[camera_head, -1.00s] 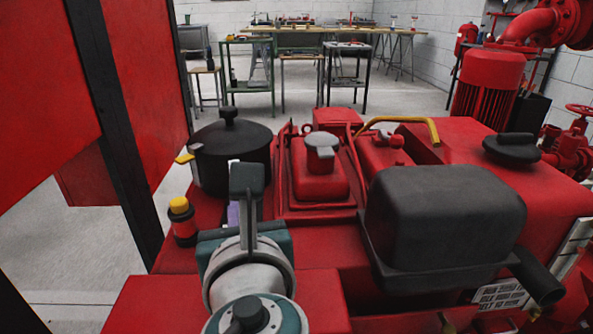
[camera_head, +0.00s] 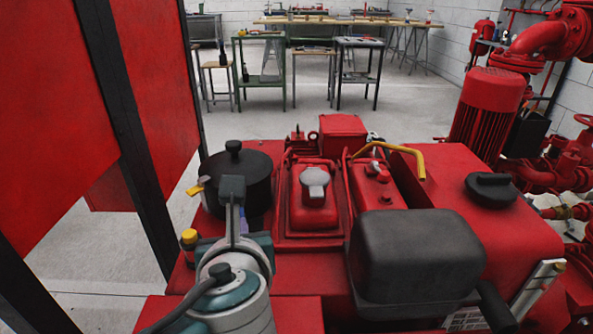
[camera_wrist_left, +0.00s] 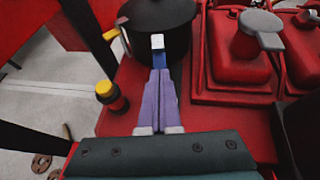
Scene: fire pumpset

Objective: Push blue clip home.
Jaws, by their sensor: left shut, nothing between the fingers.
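The black round canister (camera_head: 237,182) stands on the red machine at the left, with a knob on its lid. In the left wrist view, the blue clip (camera_wrist_left: 158,60) with a pale top end is on the near side of the canister (camera_wrist_left: 160,22). My left gripper (camera_wrist_left: 159,74) has its two purple fingers shut together, pointing at the clip. The fingertips overlap the clip's lower part in the picture; I cannot tell whether they touch. In the head view my own wrist mostly hides the fingers and clip. My right gripper is not seen.
A yellow clip (camera_head: 195,189) sticks out at the canister's left. A yellow-capped red post (camera_head: 189,243) stands close left of my left wrist. Red housings with a grey cap (camera_head: 314,178) and a large black cover (camera_head: 415,254) lie right. A red panel with dark posts stands left.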

